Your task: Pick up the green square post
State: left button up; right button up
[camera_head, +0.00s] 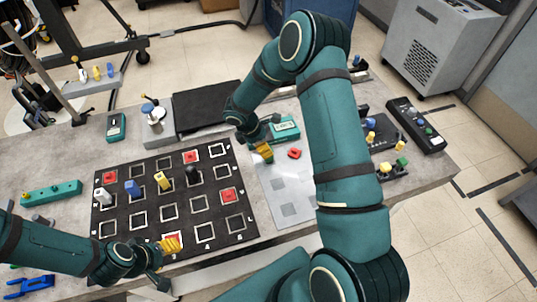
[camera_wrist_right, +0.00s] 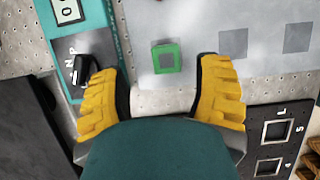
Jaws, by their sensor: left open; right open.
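The green square post (camera_wrist_right: 166,57) stands on the pale sheet (camera_wrist_right: 205,25) in the right wrist view, seen from above. It lies just ahead of the gap between the yellow fingertips of my right gripper (camera_wrist_right: 162,90), which is open and empty. In the head view my right gripper (camera_head: 264,152) is over the sheet's upper left corner, and it mostly hides the post. My left gripper (camera_head: 170,244) is open over the lower edge of the black mat (camera_head: 180,210), beside a red piece.
A teal meter (camera_head: 285,130) stands close behind my right gripper, and a red piece (camera_head: 295,153) lies to its right. The mat holds white, blue, yellow, black and red pieces. The sheet's lower part is clear.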

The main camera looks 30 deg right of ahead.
jog(key=x, duration=0.4)
jog(key=shift+s, duration=0.45)
jog(key=shift+d+f, duration=0.25)
jog(key=shift+f, duration=0.3)
grip_shut()
